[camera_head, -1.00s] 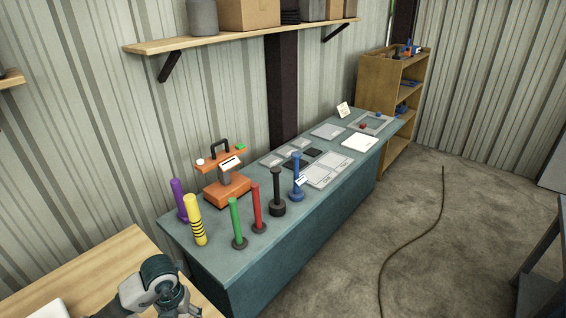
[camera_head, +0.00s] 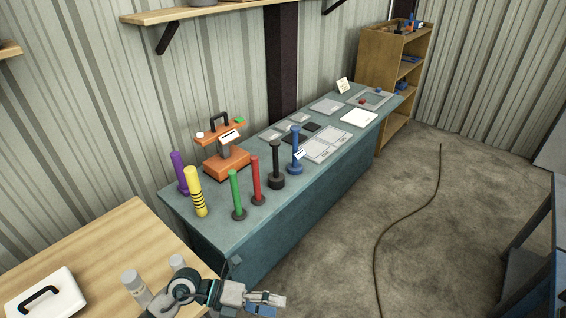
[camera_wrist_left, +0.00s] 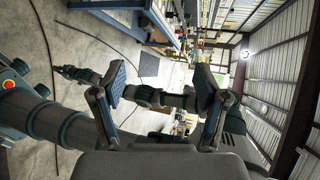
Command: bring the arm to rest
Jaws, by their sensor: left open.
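My left gripper (camera_head: 268,301) is at the bottom middle of the head view, pointing right, in front of the teal bench. In the left wrist view its two fingers (camera_wrist_left: 161,84) are spread wide, with nothing between them. My left forearm lies low, beside the wooden table's right corner. Another arm of mine crosses behind the fingers in the left wrist view; its far end (camera_wrist_left: 72,73) is too small to read.
The teal bench (camera_head: 240,247) holds several coloured upright posts, an orange device (camera_head: 227,160) and flat panels. The wooden table (camera_head: 120,240) carries a white case (camera_head: 45,296) and grey cylinders (camera_head: 136,286). A cable (camera_head: 378,245) lies on otherwise open floor at right.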

